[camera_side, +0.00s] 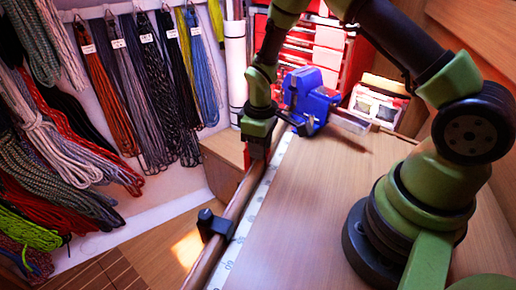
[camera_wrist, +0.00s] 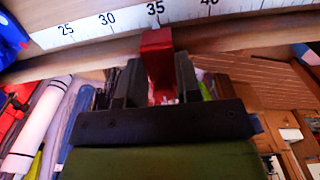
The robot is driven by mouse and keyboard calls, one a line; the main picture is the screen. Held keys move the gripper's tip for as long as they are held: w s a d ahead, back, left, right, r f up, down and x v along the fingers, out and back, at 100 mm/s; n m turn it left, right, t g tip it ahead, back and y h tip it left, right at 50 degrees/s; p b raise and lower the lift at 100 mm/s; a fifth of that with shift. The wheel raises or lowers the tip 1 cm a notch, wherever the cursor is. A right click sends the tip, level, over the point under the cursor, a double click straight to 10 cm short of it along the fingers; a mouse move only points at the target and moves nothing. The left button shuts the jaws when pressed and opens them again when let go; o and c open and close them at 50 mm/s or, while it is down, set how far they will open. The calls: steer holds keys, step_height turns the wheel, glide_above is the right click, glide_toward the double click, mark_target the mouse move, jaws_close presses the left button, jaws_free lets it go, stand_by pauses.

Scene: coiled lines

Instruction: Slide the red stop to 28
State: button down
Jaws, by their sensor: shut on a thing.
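The red stop (camera_wrist: 156,48) sits on the wooden rail (camera_wrist: 225,42) in the wrist view, roughly level with the 35 mark. My gripper (camera_wrist: 156,88) is shut on it, one dark finger on each side. The white scale (camera_wrist: 88,28) runs along the rail, with 25 and 30 to the left of the stop and 40 to the right.
A blue vise (camera_side: 308,98) stands at the far end of the bench (camera_side: 310,200), near the rail. A black bracket (camera_side: 213,224) holds the rail's near part. Coiled ropes (camera_side: 120,80) hang on the wall at left. The bench top beside the scale is mostly clear.

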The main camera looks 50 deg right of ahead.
steer(key=d, duration=0.2)
steer(key=w+d, duration=0.1)
steer(key=d, duration=0.1)
steer(key=w+d, duration=0.1)
steer(key=d, duration=0.1)
steer(key=shift+w+d, duration=0.1)
steer(key=shift+d, duration=0.1)
steer(key=c, duration=0.8)
jaws_free()
steer(key=shift+r, duration=0.15)
step_height(320, 180, up, 10)
